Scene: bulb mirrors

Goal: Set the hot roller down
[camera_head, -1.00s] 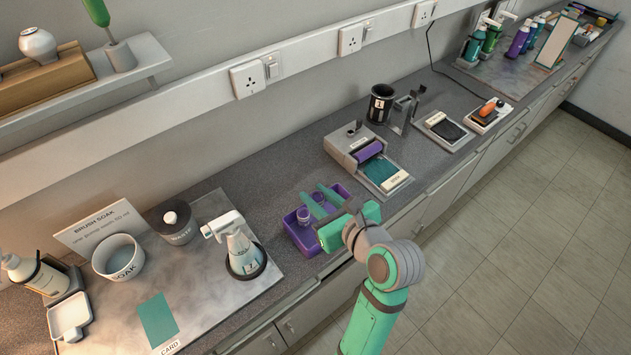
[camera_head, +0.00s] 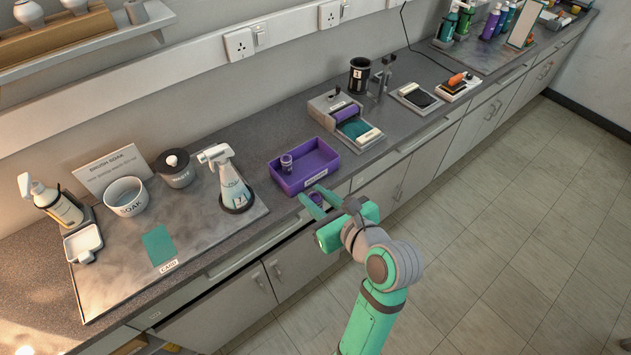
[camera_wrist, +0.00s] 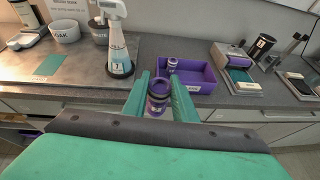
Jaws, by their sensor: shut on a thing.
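My gripper (camera_head: 313,195) is out in front of the counter edge, shut on a purple roller (camera_wrist: 158,98). The roller stands between the green fingers in the wrist view, with a dark ring near its top. In the head view only a bit of the roller (camera_head: 316,200) shows between the fingers. A purple tray (camera_head: 325,166) sits on the counter just beyond my gripper. A second, similar purple roller (camera_head: 287,164) stands at the tray's left end. Neither roller shows whether it is hot.
A spray bottle (camera_head: 229,180) stands left of the tray on a grey mat. A device with a purple cylinder (camera_head: 347,113) is to the right. The tray's right part is bare.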

